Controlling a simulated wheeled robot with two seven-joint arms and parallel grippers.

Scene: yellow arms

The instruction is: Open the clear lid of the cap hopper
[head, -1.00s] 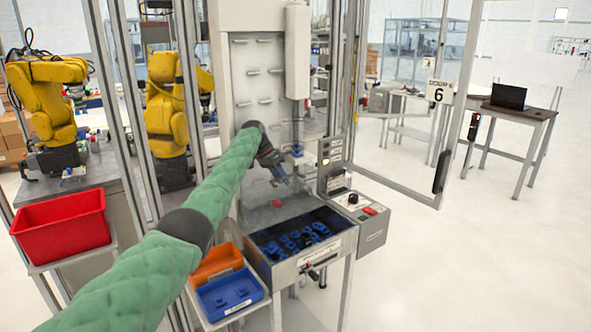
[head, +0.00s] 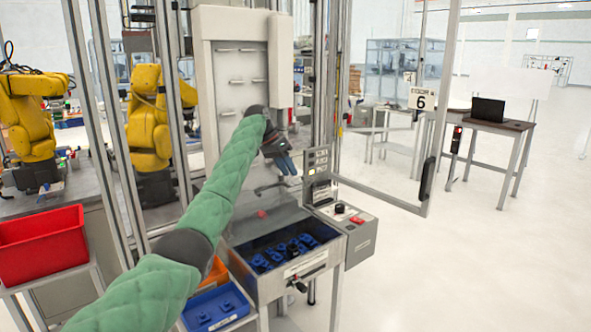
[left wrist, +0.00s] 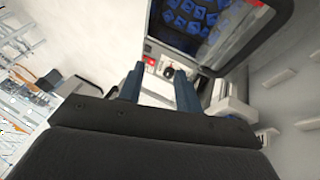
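The cap hopper (head: 308,265) is a grey metal box with blue caps (head: 282,257) inside, right of centre in the head view. The caps also show at the top of the left wrist view (left wrist: 195,20). The clear lid is hard to make out; a grey see-through-looking panel (head: 240,228) rises behind the box opening, and I cannot tell its angle. My left gripper (head: 288,168) is above and behind the hopper opening. In the left wrist view its two blue fingers (left wrist: 158,82) are apart, with nothing visible between them. My right gripper is out of view.
A control box (head: 350,222) with a black knob and red button sits right of the hopper. A tall white panel (head: 240,75) stands behind. Blue (head: 215,305) and red (head: 42,243) bins are left.

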